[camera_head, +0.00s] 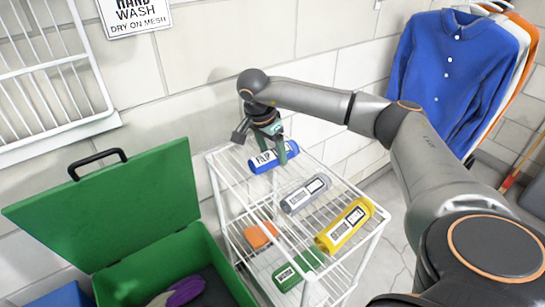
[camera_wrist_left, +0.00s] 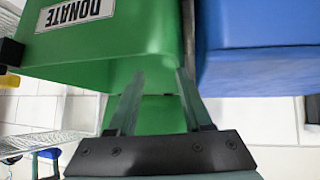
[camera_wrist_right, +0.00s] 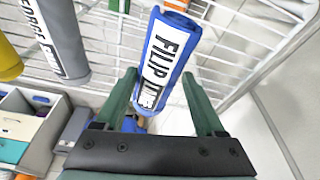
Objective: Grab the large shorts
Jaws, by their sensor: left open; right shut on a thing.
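A blue roll (camera_head: 262,162) with a white label reading "FILIP" lies at the back of the white wire rack's top shelf. My right gripper (camera_head: 268,128) reaches down from above and is shut on it. In the right wrist view the blue roll (camera_wrist_right: 172,58) sits between the green fingers (camera_wrist_right: 160,84). A grey roll (camera_head: 305,193) and a yellow roll (camera_head: 346,224) lie on the same shelf. I cannot tell which item is the large shorts. My left gripper (camera_wrist_left: 158,80) is open and empty in front of a green bin (camera_wrist_left: 60,62), outside the head view.
The wire rack (camera_head: 376,222) has a lower shelf with an orange item (camera_head: 260,234) and a green roll (camera_head: 298,268). An open green bin (camera_head: 178,255) stands left, holding purple cloth (camera_head: 185,290). A blue bin (camera_wrist_left: 265,70) adjoins it. Shirts (camera_head: 450,75) hang right.

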